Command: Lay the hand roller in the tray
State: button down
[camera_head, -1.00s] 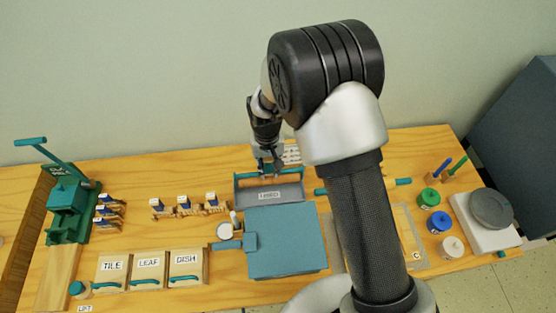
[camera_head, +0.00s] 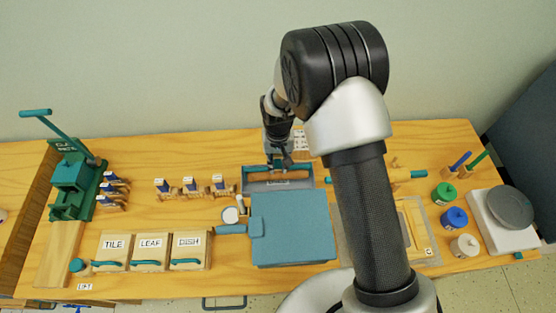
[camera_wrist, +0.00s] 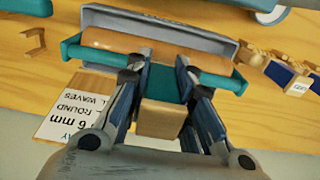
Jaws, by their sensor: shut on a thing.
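The hand roller has an orange-brown barrel (camera_wrist: 150,50) in a teal frame (camera_wrist: 72,47) with a short wooden handle end (camera_wrist: 160,118). My gripper (camera_wrist: 160,80) is shut on the roller's handle; it also shows in the head view (camera_head: 279,160). The grey tray (camera_wrist: 160,19) lies directly beyond and under the roller in the wrist view. In the head view the roller (camera_head: 260,168) lies lengthwise along the tray (camera_head: 278,186), near its back side. I cannot tell whether the barrel touches the tray floor.
A blue-grey box (camera_head: 290,230) stands just in front of the tray. A printed card (camera_wrist: 75,112) lies close beside the gripper. Small blue-and-wood tools (camera_head: 190,186) stand left. Lidded TILE, LEAF and DISH boxes (camera_head: 150,250) and coloured jars (camera_head: 453,217) are farther away.

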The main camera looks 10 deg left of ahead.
aim_at(278, 171)
jog(key=shift+f+b, duration=1.8)
jog(key=shift+f, duration=0.95)
jog(key=c, duration=1.3)
grip_release()
jog(key=o, duration=0.4)
jog(key=shift+c, duration=0.2)
jog(key=shift+r, duration=0.15)
